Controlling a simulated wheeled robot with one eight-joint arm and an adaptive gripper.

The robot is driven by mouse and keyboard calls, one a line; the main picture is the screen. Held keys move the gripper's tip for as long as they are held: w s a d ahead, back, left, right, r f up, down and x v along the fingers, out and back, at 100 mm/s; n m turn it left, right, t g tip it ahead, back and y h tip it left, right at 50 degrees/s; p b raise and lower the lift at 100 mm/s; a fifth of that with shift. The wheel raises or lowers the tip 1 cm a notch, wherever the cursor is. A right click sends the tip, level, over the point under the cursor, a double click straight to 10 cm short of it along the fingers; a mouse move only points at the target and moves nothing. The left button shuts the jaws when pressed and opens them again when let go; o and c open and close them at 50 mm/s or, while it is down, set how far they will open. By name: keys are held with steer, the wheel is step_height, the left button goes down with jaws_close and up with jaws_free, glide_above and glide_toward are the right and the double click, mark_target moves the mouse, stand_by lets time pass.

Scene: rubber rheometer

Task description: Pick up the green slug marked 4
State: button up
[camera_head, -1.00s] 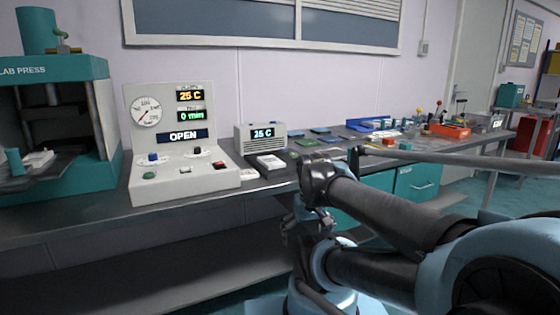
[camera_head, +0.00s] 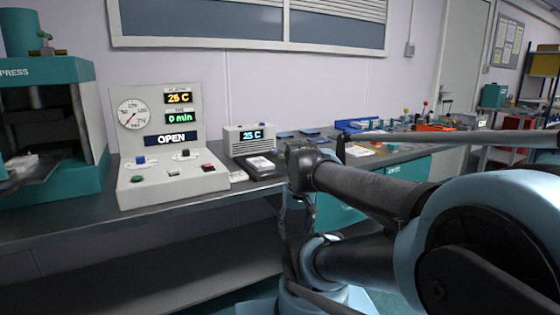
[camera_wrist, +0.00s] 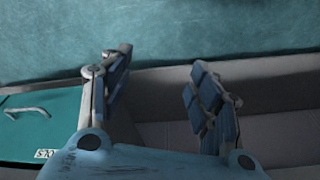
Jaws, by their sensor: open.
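I cannot make out a green slug marked 4 in either current view. My arm covers part of the bench where small flat blue pieces (camera_head: 310,131) lie. My gripper shows in the wrist view (camera_wrist: 160,65) with its two blue-padded fingers spread apart and nothing between them. In the head view the gripper end hangs below the wrist, in front of the bench edge, and its fingers are hard to make out.
The dark bench (camera_head: 60,218) runs along the wall. On it stand a teal press (camera_head: 50,120), a grey control panel reading OPEN (camera_head: 160,180), a display box (camera_head: 248,139) and a scale-like device (camera_head: 262,165). A teal cabinet (camera_wrist: 40,115) and teal floor (camera_wrist: 200,25) show below.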

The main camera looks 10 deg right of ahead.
steer(key=w+d+r+m+g, duration=0.1)
steer(key=w+r+m, duration=0.8)
steer(key=w+r, duration=0.9)
step_height(320, 180, up, 11)
steer(key=m+g, duration=0.1)
steer(key=m, duration=0.9)
glide_above(283, 155)
steer(key=f, duration=1.6)
steer(key=shift+w+f, duration=0.2)
steer(key=shift+f, duration=0.15)
steer(key=c, duration=0.9)
